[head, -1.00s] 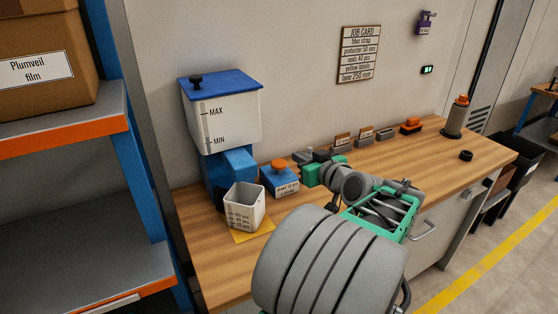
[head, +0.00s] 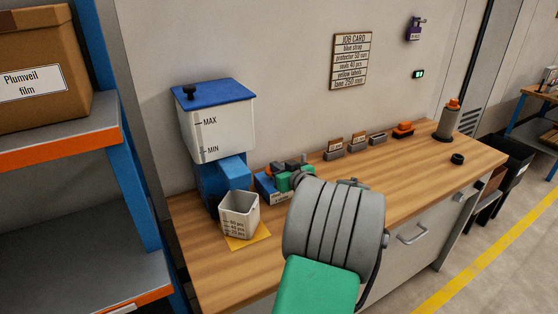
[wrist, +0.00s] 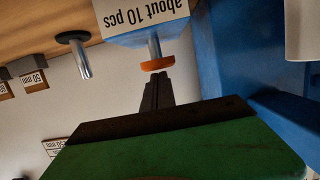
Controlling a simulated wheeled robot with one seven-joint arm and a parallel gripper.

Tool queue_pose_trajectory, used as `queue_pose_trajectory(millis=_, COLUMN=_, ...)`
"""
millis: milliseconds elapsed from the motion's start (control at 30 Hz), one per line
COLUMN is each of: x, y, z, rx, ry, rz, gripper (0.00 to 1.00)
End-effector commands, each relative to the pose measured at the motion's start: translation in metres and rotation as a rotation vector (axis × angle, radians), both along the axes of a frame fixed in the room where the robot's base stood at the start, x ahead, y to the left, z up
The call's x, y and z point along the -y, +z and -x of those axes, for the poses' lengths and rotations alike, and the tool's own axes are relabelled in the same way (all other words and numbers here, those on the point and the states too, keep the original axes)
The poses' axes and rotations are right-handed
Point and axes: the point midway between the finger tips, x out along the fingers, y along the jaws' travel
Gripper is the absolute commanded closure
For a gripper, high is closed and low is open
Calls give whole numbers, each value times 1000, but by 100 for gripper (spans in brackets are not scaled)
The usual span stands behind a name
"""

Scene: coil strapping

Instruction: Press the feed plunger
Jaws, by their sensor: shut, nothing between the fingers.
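The feed plunger (wrist: 158,64) is an orange cap on a metal stem, standing out of a blue box (wrist: 145,22) labelled "about 10 pcs" in the wrist view, which looks upside down. My gripper (wrist: 157,80) has its dark fingers closed together, with their tips right at the cap's top. I cannot tell whether they touch it.
A white hopper with a blue lid (head: 215,87) stands behind left on a blue base. A white measuring cup (head: 239,214) is on a yellow mat (head: 246,242). Several small labelled blocks line the wall.

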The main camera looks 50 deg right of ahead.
Motion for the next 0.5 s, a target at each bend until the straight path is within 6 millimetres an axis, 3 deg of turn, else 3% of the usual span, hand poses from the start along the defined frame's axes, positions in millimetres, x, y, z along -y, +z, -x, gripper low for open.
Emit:
queue_pose_trajectory(millis=333, x=0, y=-3, z=0, rx=0, ry=0, rz=0, gripper=100)
queue_pose_trajectory(millis=500, x=0, y=-21, z=0, rx=0, ry=0, rz=1, gripper=100)
